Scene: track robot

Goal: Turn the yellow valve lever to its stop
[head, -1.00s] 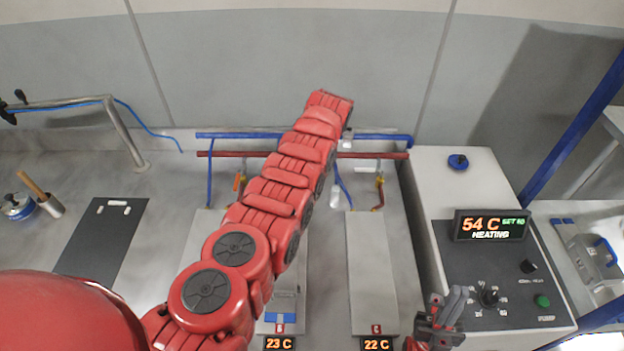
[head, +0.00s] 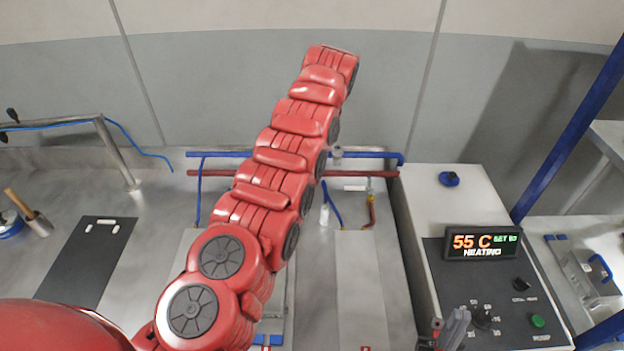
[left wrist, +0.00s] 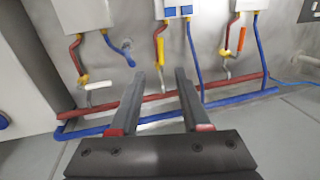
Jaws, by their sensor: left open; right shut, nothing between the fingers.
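The yellow valve lever (left wrist: 160,52) shows in the left wrist view, upright in the picture beside a red pipe with a yellow fitting. My left gripper (left wrist: 160,72) is open, with one finger on each side of the lever's line of sight. I cannot tell whether the fingers touch it. In the head view my left arm hides the left gripper and this lever. My right gripper (head: 453,328) is shut and empty at the bottom right, in front of the control panel.
An orange lever (left wrist: 241,40) and a white lever (left wrist: 100,85) flank the yellow one. A red pipe (left wrist: 228,96) and a blue pipe (left wrist: 90,133) run along the wall. The control box (head: 440,205) with a lit display (head: 482,243) stands at right. A dark plate (head: 88,260) lies at left.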

